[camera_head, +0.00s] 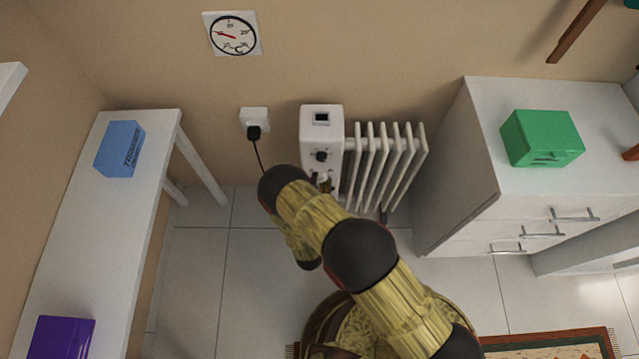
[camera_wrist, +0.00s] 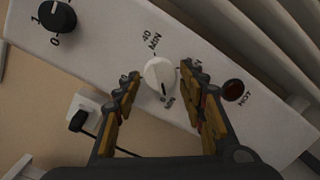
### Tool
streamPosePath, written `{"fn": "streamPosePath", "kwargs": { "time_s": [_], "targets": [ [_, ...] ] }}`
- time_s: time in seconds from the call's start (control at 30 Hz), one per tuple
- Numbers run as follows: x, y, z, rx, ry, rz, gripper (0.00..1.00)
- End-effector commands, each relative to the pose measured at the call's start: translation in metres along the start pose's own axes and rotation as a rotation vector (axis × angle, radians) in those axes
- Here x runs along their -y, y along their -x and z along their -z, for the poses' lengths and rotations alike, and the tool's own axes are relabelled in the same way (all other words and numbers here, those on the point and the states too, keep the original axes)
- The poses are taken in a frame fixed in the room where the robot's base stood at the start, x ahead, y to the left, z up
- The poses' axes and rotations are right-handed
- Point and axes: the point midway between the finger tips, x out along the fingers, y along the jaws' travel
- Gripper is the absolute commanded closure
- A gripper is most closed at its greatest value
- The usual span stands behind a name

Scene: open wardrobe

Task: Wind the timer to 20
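The timer is a round white knob (camera_wrist: 159,74) on the white front panel of the radiator heater (camera_head: 322,119). In the wrist view a dark mark shows at the knob's lower edge, with "40 MIN" printed above it and another "MIN" label below it. My gripper (camera_wrist: 161,78) is open, with its two fingers on either side of the knob and gaps on both sides. In the head view my arm covers the lower part of the heater's panel, and the gripper is mostly hidden there.
A plugged cord (camera_head: 254,132) hangs left of the heater. A white table (camera_head: 140,215) stands left, a white cabinet (camera_head: 455,170) right.

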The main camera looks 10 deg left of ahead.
Motion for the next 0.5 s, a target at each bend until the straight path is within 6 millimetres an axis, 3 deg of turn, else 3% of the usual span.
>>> {"fn": "streamPosePath", "kwargs": {
  "time_s": [0.5],
  "targets": [
    [0.0002,0.0001,0.0001,0.000,0.000,0.000,0.90]
  ]
}}
